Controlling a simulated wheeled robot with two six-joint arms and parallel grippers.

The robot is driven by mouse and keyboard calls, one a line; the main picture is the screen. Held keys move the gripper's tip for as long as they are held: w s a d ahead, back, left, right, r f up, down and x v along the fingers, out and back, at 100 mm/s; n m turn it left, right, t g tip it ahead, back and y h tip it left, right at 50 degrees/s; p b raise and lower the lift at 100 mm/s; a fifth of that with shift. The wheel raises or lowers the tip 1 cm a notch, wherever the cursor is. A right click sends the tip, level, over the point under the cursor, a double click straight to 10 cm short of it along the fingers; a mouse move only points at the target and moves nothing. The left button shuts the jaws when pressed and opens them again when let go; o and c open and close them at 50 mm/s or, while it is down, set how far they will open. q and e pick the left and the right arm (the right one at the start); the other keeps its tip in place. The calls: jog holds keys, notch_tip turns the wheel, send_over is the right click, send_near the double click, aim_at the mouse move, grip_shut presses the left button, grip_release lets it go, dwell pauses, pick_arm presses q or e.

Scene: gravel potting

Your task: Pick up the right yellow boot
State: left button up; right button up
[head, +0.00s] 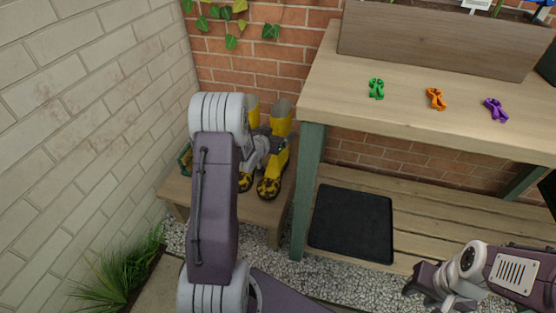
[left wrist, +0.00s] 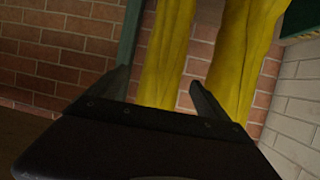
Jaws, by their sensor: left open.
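The right yellow boot (head: 281,120) stands upright on a low wooden bench in the head view, with a dark-patterned foot. The left yellow boot (head: 253,112) stands beside it, partly hidden by my arm. My left gripper (head: 274,143) is open at the right boot's shaft. In the left wrist view, the picture is turned round: the right boot (left wrist: 166,50) shows between my two fingers (left wrist: 163,92), and the left boot (left wrist: 242,55) is outside them. I cannot tell whether the fingers touch the boot. My right gripper (head: 428,292) is empty and looks open, at the lower right.
The low bench (head: 262,212) stands in the corner by the white brick wall (head: 90,110). A table with a green leg (head: 307,190) stands close to the boots' right. It carries green (head: 376,88), orange (head: 436,98) and purple (head: 496,109) clips. A black mat (head: 351,222) lies below.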

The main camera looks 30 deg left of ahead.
pick_arm(q)
jog(key=b+x, duration=0.3)
jog(key=x, duration=0.2)
jog(key=shift+w+a+b, duration=0.1)
jog(key=shift+a+b, duration=0.05)
jog(key=shift+b, duration=0.2)
jog(key=shift+r, duration=0.1)
jog(key=shift+c, duration=0.3)
grip_shut()
jog(key=shift+r, duration=0.15)
